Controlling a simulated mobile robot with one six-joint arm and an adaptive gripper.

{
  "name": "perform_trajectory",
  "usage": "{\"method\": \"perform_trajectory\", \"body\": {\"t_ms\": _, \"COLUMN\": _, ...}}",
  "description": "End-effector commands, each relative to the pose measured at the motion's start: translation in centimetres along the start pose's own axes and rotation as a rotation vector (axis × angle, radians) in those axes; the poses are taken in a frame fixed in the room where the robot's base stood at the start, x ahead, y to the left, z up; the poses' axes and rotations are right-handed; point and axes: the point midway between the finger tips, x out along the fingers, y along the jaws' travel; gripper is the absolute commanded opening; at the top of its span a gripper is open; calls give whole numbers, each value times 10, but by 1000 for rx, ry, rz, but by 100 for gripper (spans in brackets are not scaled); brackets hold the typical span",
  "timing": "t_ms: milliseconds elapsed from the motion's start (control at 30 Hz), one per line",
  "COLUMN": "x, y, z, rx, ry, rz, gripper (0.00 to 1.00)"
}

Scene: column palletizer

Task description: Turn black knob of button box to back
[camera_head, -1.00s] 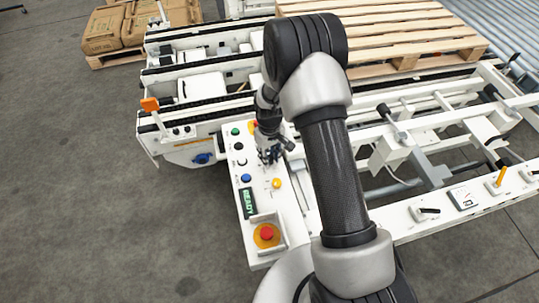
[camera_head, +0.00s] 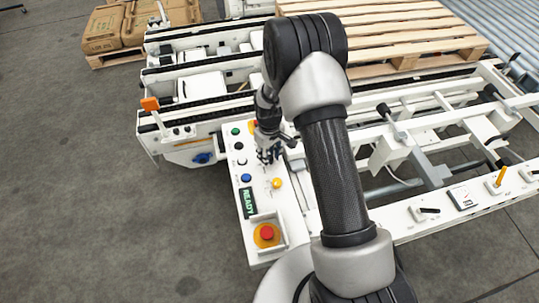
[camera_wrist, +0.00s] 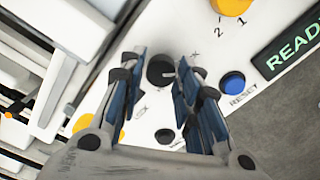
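The button box (camera_head: 274,203) is a white panel in the middle of the head view. The black knob (camera_wrist: 160,71) shows in the wrist view between the two blue-padded fingers of my gripper. In the head view my gripper (camera_head: 268,157) points down over the panel and hides the knob. In the wrist view the gripper is open, with one finger on each side of the knob. The right fingertip is very close to the knob; I cannot tell if it touches. A narrow gap shows on the left.
Near the gripper are a blue reset button (camera_wrist: 232,83), a yellow knob (camera_head: 277,183), a green READY display (camera_head: 248,202) and a red emergency stop (camera_head: 267,232). White conveyor frames and a wooden pallet (camera_head: 400,25) lie behind. Grey floor is clear at left.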

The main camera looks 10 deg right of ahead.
Motion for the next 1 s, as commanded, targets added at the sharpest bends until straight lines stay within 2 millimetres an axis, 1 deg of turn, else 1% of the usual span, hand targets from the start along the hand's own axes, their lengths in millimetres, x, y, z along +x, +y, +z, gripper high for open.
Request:
{"method": "perform_trajectory", "body": {"t_ms": 33, "x": 0, "y": 0, "z": 0, "rx": 0, "ry": -1, "rz": 0, "gripper": 37}}
{"method": "perform_trajectory", "body": {"t_ms": 167, "x": 0, "y": 0, "z": 1, "rx": 0, "ry": -2, "rz": -1, "gripper": 46}}
{"method": "perform_trajectory", "body": {"t_ms": 467, "x": 0, "y": 0, "z": 1, "rx": 0, "ry": -3, "rz": -2, "gripper": 46}}
{"method": "perform_trajectory", "body": {"t_ms": 567, "x": -6, "y": 0, "z": 1, "rx": 0, "ry": -2, "rz": -1, "gripper": 46}}
{"method": "perform_trajectory", "body": {"t_ms": 667, "x": -20, "y": 0, "z": 0, "rx": 0, "ry": 0, "rz": 0, "gripper": 46}}
{"method": "perform_trajectory", "body": {"t_ms": 900, "x": -72, "y": 0, "z": 0, "rx": 0, "ry": 1, "rz": 1, "gripper": 46}}
{"method": "perform_trajectory", "body": {"t_ms": 1000, "x": -91, "y": 0, "z": 0, "rx": 0, "ry": 1, "rz": 1, "gripper": 46}}
